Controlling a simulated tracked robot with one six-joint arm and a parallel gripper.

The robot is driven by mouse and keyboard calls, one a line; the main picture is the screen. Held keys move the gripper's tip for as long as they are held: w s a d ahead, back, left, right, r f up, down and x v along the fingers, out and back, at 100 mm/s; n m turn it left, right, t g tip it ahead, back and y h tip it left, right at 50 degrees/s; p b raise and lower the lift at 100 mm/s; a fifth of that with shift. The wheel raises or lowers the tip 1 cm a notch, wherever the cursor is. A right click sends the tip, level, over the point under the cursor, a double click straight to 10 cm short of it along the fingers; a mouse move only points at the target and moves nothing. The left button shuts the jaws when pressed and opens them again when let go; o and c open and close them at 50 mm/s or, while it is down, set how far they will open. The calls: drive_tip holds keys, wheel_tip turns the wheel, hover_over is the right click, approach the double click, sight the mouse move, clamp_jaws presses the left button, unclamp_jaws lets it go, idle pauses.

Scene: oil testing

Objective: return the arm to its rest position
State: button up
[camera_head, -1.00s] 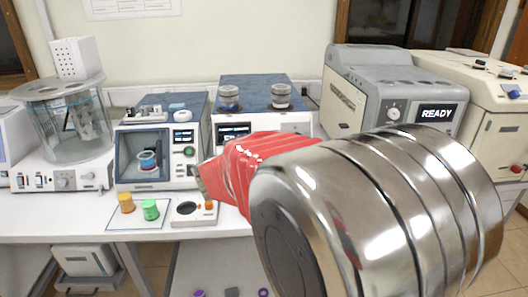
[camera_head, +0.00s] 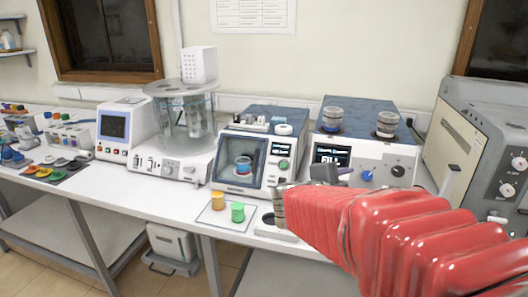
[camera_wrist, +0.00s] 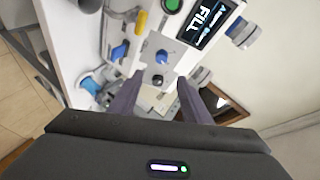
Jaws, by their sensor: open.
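My red-sleeved arm reaches in from the lower right in the head view, and my gripper (camera_head: 325,174) is at its far end, in front of the instrument with the FILL screen (camera_head: 362,150). In the wrist view my gripper (camera_wrist: 158,92) shows two dark fingers spread apart with nothing between them. Beyond the fingers are that instrument's panel, a blue knob (camera_wrist: 162,57) and the screen reading FILL (camera_wrist: 203,22). My gripper looks apart from the panel, but the exact gap is hard to tell.
A large grey machine (camera_head: 480,140) stands at the right. Bare bench lies left of the mat.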

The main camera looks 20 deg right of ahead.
drive_tip(key=w+a+f+n+t+y, duration=0.2)
drive_tip(key=w+a+n+t+y, duration=0.2)
drive_tip(key=w+a+n+y, duration=0.25)
drive_tip(key=s+a+f+n+y, duration=0.1)
drive_tip(key=s+a+n+y, duration=0.1)
drive_tip(key=a+n, duration=0.3)
drive_tip(key=s+a+f+n+y, duration=0.1)
drive_tip(key=a+f+n+y, duration=0.15)
drive_tip(key=a, duration=0.45)
drive_tip(key=s+a+f+n+y, duration=0.1)
drive_tip(key=s+a+n+y, duration=0.2)
drive_tip(key=a, duration=0.4)
drive_tip(key=s+d+f+n+g+h, duration=0.1)
drive_tip(key=s+n+g, duration=0.4)
drive_tip(key=s, duration=1.3)
drive_tip(key=shift+s+n+h, duration=0.25)
drive_tip(key=shift+n+h, duration=0.05)
drive_tip(key=shift+n, duration=1.2)
